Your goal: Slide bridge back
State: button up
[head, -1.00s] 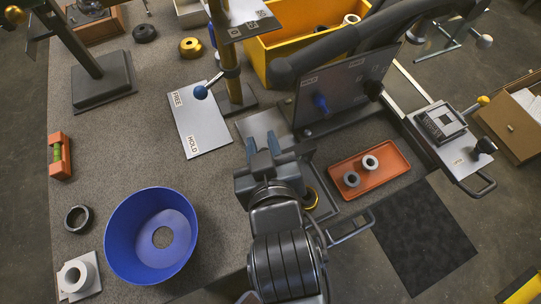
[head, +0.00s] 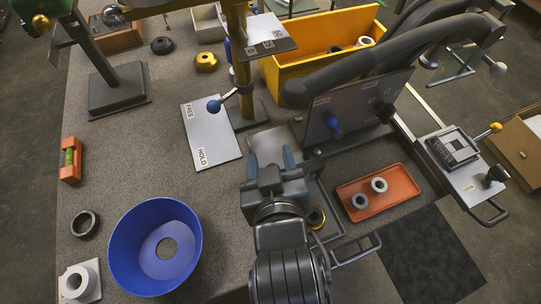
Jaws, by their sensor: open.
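No part is labelled as the bridge, and I cannot tell for certain which one it is. A flat carriage (head: 468,172) with a dark block, a black knob and a front handle sits on pale rails at the right. A grey frame with a pull handle (head: 357,247) lies just right of my wrist, partly hidden by my arm. My gripper (head: 270,162) is open and seems empty, its bluish fingers pointing away over a pale plate (head: 270,143). I cannot tell whether the fingers touch the plate.
A dark upright panel (head: 345,108) with a blue knob and thick grey curved tubes stand right of my gripper. A post with a blue-ball lever (head: 213,106) stands behind it. An orange tray (head: 378,205) holds two rings. A blue bowl (head: 125,248) stands at left.

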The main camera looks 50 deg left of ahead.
jog(key=v, duration=0.7)
jog(key=shift+b, duration=0.35)
jog(key=shift+d, duration=0.15)
jog(key=shift+m+t+h, duration=0.7)
jog(key=shift+m, duration=0.2)
jog(key=d, duration=0.2)
jog(key=w+d+f, duration=0.1)
jog(key=d, duration=0.2)
jog(key=d+f, duration=0.1)
jog(key=d, duration=0.1)
jog(key=shift+w+d+f, duration=0.15)
jog(key=shift+d, duration=0.15)
jog(key=s+d+m+t+h, duration=0.2)
jog(key=s+d+m+h, duration=0.1)
jog(key=d, duration=0.8)
jog(key=s+d+m+t+h, duration=0.2)
jog(key=s+d+m, duration=0.15)
jog(key=d, duration=0.65)
jog(key=s+d+r+m+t+h, duration=0.1)
jog(key=s+d+r+m+h, duration=0.2)
jog(key=s+d, duration=0.3)
jog(key=s+m+h, duration=0.1)
jog(key=s, duration=0.2)
jog(key=shift+d+r, duration=0.25)
jog(key=shift+r, duration=0.15)
jog(key=shift+m, duration=0.25)
